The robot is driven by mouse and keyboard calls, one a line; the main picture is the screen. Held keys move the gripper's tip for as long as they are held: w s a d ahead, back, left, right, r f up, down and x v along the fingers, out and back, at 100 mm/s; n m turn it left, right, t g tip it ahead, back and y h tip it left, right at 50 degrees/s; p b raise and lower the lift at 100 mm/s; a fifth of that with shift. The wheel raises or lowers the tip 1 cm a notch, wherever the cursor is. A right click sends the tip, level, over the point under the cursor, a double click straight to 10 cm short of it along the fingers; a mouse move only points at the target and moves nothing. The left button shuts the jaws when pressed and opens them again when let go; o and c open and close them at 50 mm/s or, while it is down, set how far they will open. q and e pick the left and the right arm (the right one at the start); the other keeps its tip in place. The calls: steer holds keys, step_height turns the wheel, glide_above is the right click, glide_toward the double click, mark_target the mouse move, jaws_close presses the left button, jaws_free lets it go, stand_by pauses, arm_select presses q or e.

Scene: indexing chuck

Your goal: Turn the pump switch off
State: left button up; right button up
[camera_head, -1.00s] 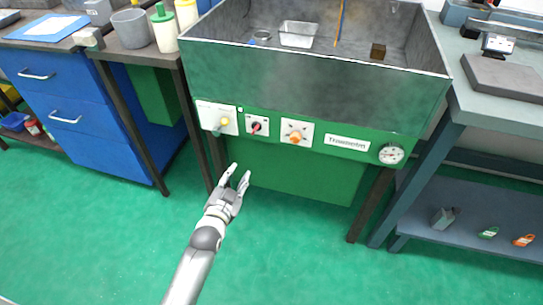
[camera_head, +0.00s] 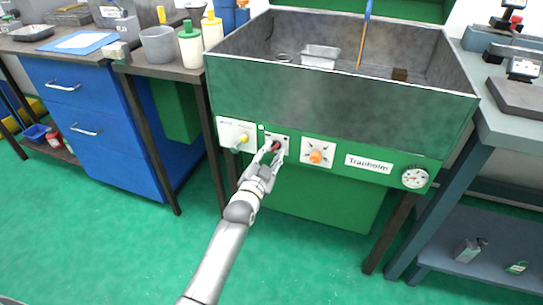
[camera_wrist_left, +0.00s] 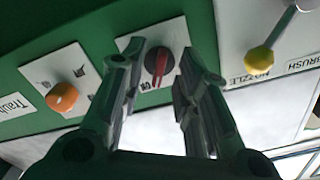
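The pump switch (camera_wrist_left: 159,64) is a round black knob with a red bar on a small white plate. In the wrist view the bar stands close to upright, one end near a label that seems to read ON upside down. In the head view the pump switch (camera_head: 276,146) is partly covered by my fingers. My left gripper (camera_head: 271,149) is at the plate, its fingers open. In the wrist view the fingers of the left gripper (camera_wrist_left: 163,62) lie on either side of the knob; contact cannot be told. My right gripper is not in view.
An orange knob (camera_head: 316,157) is right of the switch. A lever with a yellow tip (camera_head: 243,138) is on the plate to its left. A round gauge (camera_head: 415,178) is far right on the green panel. The metal basin (camera_head: 340,98) stands above.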

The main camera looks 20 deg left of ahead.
arm_select(q)
steer(key=shift+w, duration=0.45)
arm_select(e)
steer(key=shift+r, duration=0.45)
arm_select(q)
jaws_close()
steer(key=n+p, duration=0.2)
steer(key=n, duration=0.1)
steer(key=shift+d+r+n, duration=0.1)
steer(key=shift+n, duration=0.3)
steer(key=shift+d+n+p, duration=0.1)
steer(key=shift+n+p, duration=1.2)
steer(key=shift+n, duration=2.7)
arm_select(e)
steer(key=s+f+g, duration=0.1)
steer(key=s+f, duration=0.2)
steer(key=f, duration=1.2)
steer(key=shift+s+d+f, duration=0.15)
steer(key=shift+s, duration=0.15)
